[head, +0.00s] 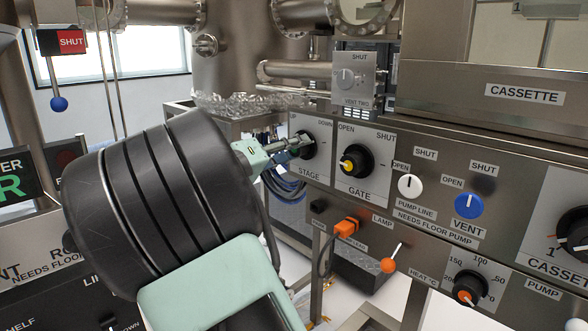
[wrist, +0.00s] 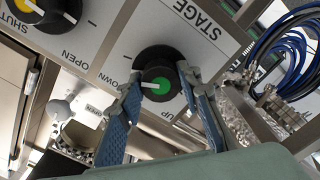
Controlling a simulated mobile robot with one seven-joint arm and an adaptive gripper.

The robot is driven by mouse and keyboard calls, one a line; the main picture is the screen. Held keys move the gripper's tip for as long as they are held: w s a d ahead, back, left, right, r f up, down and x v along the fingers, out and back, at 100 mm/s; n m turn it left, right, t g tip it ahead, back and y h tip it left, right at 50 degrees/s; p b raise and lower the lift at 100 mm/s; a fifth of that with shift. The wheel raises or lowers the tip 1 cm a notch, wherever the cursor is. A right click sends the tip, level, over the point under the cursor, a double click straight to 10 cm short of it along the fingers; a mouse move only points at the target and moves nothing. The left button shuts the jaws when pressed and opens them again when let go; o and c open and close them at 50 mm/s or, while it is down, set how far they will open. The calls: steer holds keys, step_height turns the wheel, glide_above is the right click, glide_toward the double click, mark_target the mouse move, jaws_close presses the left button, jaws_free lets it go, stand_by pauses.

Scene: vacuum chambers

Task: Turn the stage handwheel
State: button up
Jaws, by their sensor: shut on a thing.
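The stage handwheel is a black knob (head: 310,149) on a white panel plate marked STAGE, DOWN and UP. In the wrist view the handwheel (wrist: 163,89) shows a green cap and a white pointer line. The line points to the picture's left, toward the DOWN label; the lettering is upside down there. My gripper (head: 300,145) reaches the knob from the left in the head view. In the wrist view my gripper's two fingers (wrist: 157,84) are on opposite sides of the knob, shut on it. In the head view the fingers partly hide the knob.
Right of the handwheel are the yellow-capped GATE knob (head: 353,162), the white PUMP LINE knob (head: 410,186) and the blue VENT knob (head: 469,205). An orange-tipped lever (head: 389,264) sticks out below. Blue cables (head: 284,186) hang under the stage plate.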

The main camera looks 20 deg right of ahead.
steer(key=shift+f+m+b, duration=0.1)
steer(key=shift+m+b, duration=1.1)
steer(key=shift+b, duration=0.15)
steer(key=o, duration=1.2)
steer(key=shift+c, duration=0.2)
steer(key=v, duration=1.2)
